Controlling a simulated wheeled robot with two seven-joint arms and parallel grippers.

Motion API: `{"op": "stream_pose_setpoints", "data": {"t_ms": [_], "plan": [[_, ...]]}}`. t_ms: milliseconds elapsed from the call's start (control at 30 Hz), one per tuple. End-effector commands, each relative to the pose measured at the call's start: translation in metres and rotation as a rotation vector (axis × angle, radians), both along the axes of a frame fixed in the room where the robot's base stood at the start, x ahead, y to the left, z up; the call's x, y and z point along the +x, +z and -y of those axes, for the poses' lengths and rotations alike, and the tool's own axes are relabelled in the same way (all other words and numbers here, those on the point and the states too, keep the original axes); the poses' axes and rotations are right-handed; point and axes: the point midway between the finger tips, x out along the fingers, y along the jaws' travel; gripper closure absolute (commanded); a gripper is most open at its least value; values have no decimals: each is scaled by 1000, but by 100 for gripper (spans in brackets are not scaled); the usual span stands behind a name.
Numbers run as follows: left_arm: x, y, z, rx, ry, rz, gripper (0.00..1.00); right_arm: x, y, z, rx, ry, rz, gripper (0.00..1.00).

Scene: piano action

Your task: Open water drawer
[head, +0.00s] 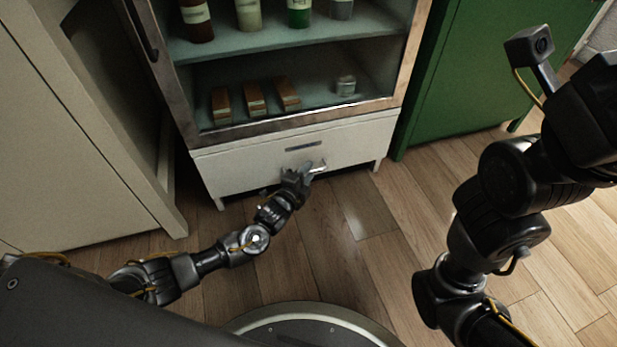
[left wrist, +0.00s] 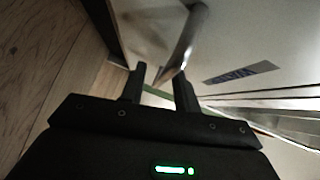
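The water drawer (head: 352,143) is the white front at the base of the cabinet, and it looks closed. Its label plate (head: 303,147) also shows in the left wrist view (left wrist: 240,73). The metal bar handle (head: 319,168) sits below the label; in the left wrist view the handle (left wrist: 185,40) runs down towards the gap between my fingertips. My left gripper (left wrist: 160,76) is at the handle, its two fingers apart. The fingers look open around the handle's near end; contact is not clear. My right arm is at the right of the head view, its fingers not visible.
The cabinet above the drawer has shelves with several bottles (head: 248,14), brown blocks (head: 254,99) and a small jar (head: 346,85). A green cabinet (head: 480,70) stands at right, a pale cabinet (head: 70,120) at left. The wooden floor (head: 365,225) before the drawer is clear.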

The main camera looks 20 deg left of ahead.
Motion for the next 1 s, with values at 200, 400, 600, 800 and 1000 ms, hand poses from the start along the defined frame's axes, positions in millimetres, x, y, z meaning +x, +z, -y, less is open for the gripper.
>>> {"op": "stream_pose_setpoints", "data": {"t_ms": [200,400,600,800,1000], "plan": [[8,-1,2,-1,-1,0,69,0,-6,1,2,0,0,64],[8,0,2,-1,-1,0,69,0,-5,1,2,1,0,64],[8,0,2,-1,-1,0,95,0,-5,0,2,1,0,64],[8,-1,2,-1,-1,0,100,0,-5,0,2,1,0,64],[8,-1,2,-1,1,-1,100,0,-4,0,2,1,-1,64]]}}
